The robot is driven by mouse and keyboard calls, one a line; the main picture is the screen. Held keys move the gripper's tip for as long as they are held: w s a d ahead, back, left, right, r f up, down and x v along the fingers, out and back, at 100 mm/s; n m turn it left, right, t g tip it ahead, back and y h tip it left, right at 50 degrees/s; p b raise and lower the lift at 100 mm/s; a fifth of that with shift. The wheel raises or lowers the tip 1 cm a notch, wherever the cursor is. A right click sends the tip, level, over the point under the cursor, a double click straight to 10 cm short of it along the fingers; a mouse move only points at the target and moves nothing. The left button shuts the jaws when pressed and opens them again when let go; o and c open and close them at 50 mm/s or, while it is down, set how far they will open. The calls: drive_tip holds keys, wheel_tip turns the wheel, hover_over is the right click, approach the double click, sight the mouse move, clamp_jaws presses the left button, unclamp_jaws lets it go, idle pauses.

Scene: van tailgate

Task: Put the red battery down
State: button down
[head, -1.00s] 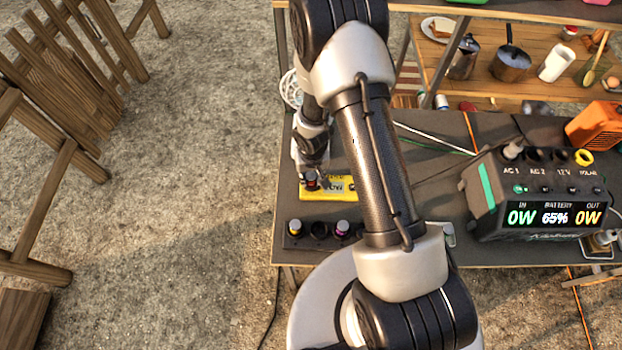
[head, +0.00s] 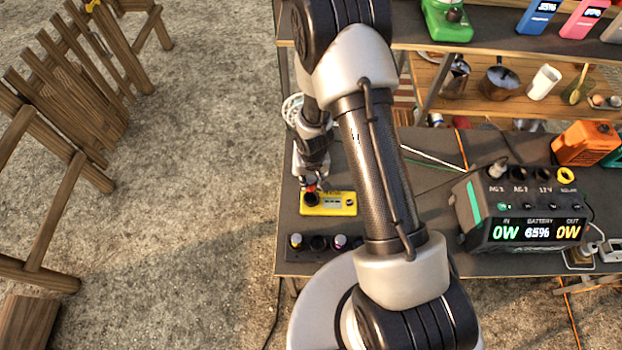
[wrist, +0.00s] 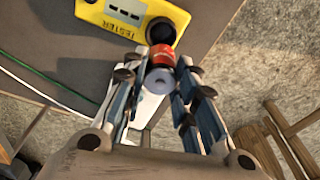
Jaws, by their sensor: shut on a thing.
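My gripper (wrist: 160,83) is shut on the red battery (wrist: 161,54), which has a red wrap and a grey end facing the wrist camera. In the head view the red battery (head: 311,188) shows as a small red spot below my gripper (head: 311,181), close to the left end of the yellow tester (head: 335,209). In the wrist view the battery is just in front of the dark round well of the tester (wrist: 113,18). I cannot tell whether the battery touches the tester.
A dark battery holder (head: 296,251) with several round slots stands in front of the tester at the table's front left. A power station (head: 520,215) stands to the right. Thin cables (head: 435,160) cross the grey table behind. The table's left edge is close to the tester.

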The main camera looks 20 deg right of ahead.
sight(311, 177)
wheel_tip(311, 177, up, 10)
drive_tip(key=p, duration=0.3)
drive_tip(key=shift+f, duration=0.15)
drive_tip(key=b, duration=0.2)
drive_tip(key=shift+r+b, duration=0.3)
drive_tip(key=shift+b, duration=0.1)
